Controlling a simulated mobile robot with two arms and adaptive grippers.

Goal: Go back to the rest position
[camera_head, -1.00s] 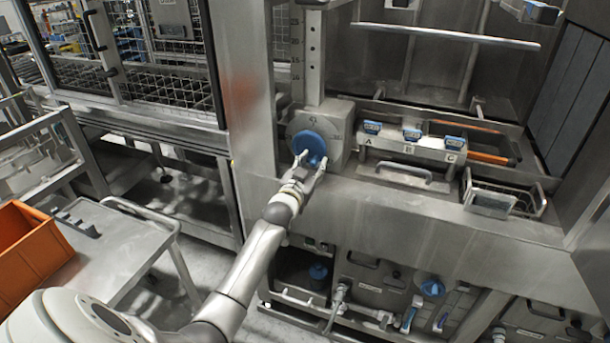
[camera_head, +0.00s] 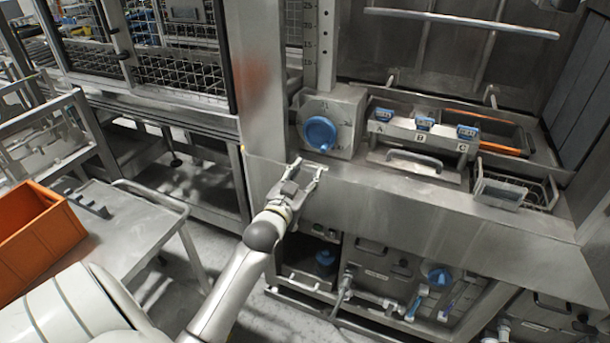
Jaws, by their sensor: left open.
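My left gripper (camera_head: 308,168) is open and empty. It hangs in front of the steel washer's front ledge, below and a little left of the blue dial knob (camera_head: 319,133). A gap shows between its fingertips and the knob. The knob sits on a grey metal dial box (camera_head: 345,108) beside an upright scale with numbers. My left arm comes up from the bottom left. My right gripper is not in view.
An orange crate (camera_head: 38,238) stands on a grey cart (camera_head: 130,225) at the left. Pipes and valves (camera_head: 437,277) lie below the ledge.

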